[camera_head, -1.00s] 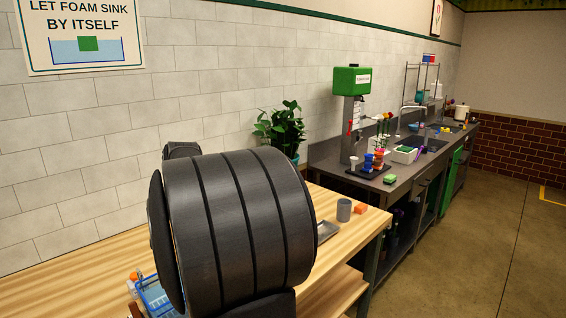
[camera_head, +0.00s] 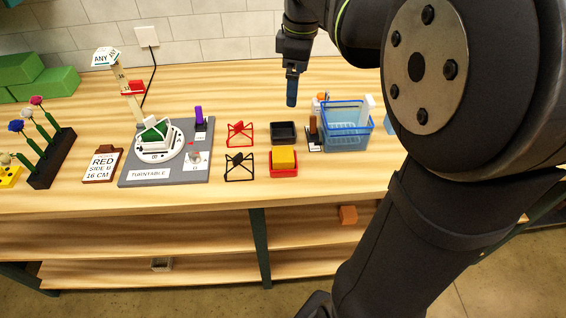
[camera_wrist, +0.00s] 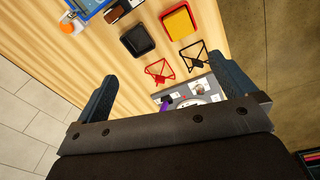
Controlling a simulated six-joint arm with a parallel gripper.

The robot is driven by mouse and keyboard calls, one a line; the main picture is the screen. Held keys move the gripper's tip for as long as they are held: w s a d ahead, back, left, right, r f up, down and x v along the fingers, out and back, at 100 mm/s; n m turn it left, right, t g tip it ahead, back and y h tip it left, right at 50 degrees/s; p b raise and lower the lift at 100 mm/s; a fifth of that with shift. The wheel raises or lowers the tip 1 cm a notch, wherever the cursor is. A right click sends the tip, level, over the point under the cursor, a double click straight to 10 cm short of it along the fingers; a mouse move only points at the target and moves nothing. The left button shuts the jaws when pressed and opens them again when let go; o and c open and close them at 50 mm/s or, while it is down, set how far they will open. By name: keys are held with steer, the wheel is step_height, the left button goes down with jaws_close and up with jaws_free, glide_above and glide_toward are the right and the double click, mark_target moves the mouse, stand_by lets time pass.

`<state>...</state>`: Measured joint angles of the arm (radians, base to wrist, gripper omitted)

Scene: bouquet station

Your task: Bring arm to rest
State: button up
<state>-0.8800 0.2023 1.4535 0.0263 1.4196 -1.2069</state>
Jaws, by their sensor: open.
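My gripper (camera_head: 292,92) hangs above the back of the wooden table in the head view, fingers pointing down, with my arm filling the right side. In the wrist view my gripper (camera_wrist: 165,88) shows its two dark fingers wide apart. Nothing is held between them. A red wire stand (camera_wrist: 159,71) and a black wire stand (camera_wrist: 194,56) show beyond the fingers, apart from them.
A turntable board (camera_head: 150,176) lies left of the wire stands. A black tray (camera_head: 284,140), a red tray with a yellow block (camera_head: 284,158) and a blue basket (camera_head: 346,138) stand to their right. A flower rack (camera_head: 50,160) and green blocks (camera_head: 45,84) are far left.

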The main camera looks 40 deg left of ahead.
steer(key=s+f+n, duration=0.3)
steer(key=s+f, duration=0.1)
steer(key=f, duration=0.5)
steer(key=shift+a+f+h, duration=0.3)
steer(key=shift+f+h, duration=0.05)
steer(key=shift+h, duration=0.05)
steer(key=shift+s+r, duration=0.1)
step_height(320, 180, up, 10)
stand_by(0.7)
steer(key=shift+f, duration=1.05)
stand_by(0.3)
stand_by(0.7)
